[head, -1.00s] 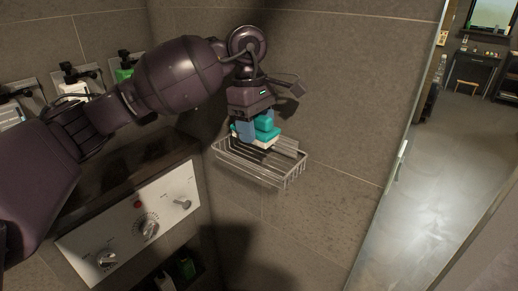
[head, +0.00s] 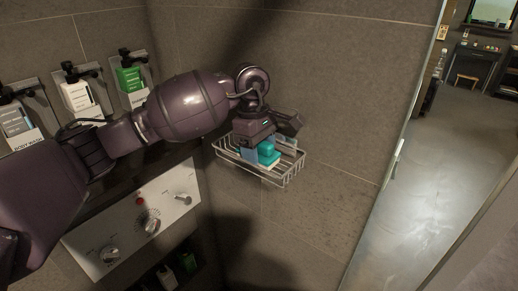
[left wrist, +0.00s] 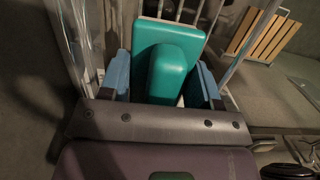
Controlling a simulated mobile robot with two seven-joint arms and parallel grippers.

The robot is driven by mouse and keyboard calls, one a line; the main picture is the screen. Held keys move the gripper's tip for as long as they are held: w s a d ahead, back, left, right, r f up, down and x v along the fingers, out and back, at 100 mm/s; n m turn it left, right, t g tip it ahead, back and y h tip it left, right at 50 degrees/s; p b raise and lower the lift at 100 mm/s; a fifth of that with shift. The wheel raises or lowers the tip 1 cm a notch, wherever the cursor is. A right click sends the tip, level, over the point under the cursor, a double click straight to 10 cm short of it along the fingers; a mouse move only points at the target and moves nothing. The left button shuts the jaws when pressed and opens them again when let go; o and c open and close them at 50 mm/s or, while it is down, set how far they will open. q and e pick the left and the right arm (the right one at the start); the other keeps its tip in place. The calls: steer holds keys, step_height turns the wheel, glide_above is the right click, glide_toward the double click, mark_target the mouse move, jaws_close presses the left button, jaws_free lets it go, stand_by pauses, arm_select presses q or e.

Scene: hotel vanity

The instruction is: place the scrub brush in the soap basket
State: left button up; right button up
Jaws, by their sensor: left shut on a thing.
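The scrub brush (head: 267,151) is teal with a pale underside. My left gripper (head: 258,153) is shut on it, with a blue finger on each side of its raised handle. In the left wrist view the brush (left wrist: 165,70) shows between the blue fingers (left wrist: 160,82). The soap basket (head: 285,179) is a wire rack on the tiled wall. The brush is down within the basket's outline in the head view. I cannot tell whether it touches the wires. My right gripper is not in view.
A white control panel (head: 130,222) with knobs is at the lower left. Several dispensers, one of them green (head: 130,78), hang on the left wall. A glass door edge (head: 392,160) stands to the right. A slatted wooden seat (left wrist: 264,36) shows in the left wrist view.

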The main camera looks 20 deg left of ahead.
arm_select(q)
steer(key=shift+f, duration=0.1)
steer(key=o, duration=0.6)
steer(key=shift+w+r, duration=0.1)
steer(key=shift+r, duration=0.3)
steer(key=r, duration=0.3)
steer(key=a+r+b, duration=0.1)
steer(key=r, duration=0.6)
steer(key=shift+w+a+b, duration=0.2)
steer(key=shift+a+b, duration=0.05)
steer(key=shift+b, duration=0.05)
steer(key=shift+a+r, duration=0.15)
steer(key=shift+r, duration=0.55)
